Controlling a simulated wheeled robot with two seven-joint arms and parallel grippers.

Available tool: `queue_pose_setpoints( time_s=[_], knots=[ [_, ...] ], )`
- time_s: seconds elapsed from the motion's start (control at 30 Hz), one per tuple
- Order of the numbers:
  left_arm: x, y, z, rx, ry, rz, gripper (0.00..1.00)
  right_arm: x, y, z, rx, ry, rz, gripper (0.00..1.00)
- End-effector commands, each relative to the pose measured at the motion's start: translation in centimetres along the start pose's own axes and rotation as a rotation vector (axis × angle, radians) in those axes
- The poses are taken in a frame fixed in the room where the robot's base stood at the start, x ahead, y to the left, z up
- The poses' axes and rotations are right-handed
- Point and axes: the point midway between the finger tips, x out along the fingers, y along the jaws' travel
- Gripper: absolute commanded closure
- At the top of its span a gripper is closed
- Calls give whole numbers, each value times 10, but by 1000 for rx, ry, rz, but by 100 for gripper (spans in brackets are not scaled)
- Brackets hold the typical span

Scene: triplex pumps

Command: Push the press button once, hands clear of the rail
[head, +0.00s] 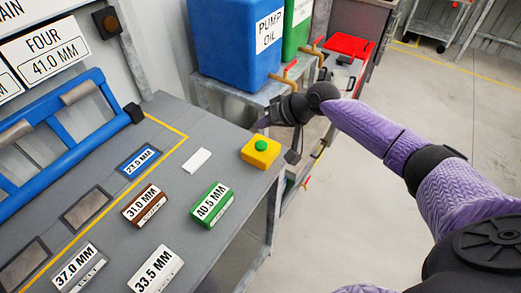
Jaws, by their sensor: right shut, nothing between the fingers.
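The press button is a green knob (261,146) on a yellow box (259,157), near the right edge of the grey bench. My right gripper (263,123) comes in from the right, dark and shut with nothing in it. In the picture its tip is just above the yellow box, apart from the green knob; its exact height is hard to tell. The blue rail frame (72,150) with grey grips stands at the left of the bench, well away from my right gripper. My left gripper is not in view.
Labelled blocks lie on the bench: green 40.5 MM (211,206), brown 31.0 MM (145,205), white 33.5 MM (155,271) and grey 37.0 MM (80,268). A blue pump oil container (235,50) and a red tray (348,45) are behind. Open floor lies at right.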

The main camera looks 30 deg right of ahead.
Motion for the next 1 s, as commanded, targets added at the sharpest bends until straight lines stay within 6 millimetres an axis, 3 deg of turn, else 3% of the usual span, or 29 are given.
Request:
queue_pose_setpoints(
  time_s=[0.03,0.1,0.27,1.0],
  knots=[
    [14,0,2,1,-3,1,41,11,8,8,1,-2,1,100],
    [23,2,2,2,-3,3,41,18,13,13,3,-3,1,100],
    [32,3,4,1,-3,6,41,28,20,20,1,-1,0,100],
    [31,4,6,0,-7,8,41,29,21,20,0,0,0,100]
  ],
)
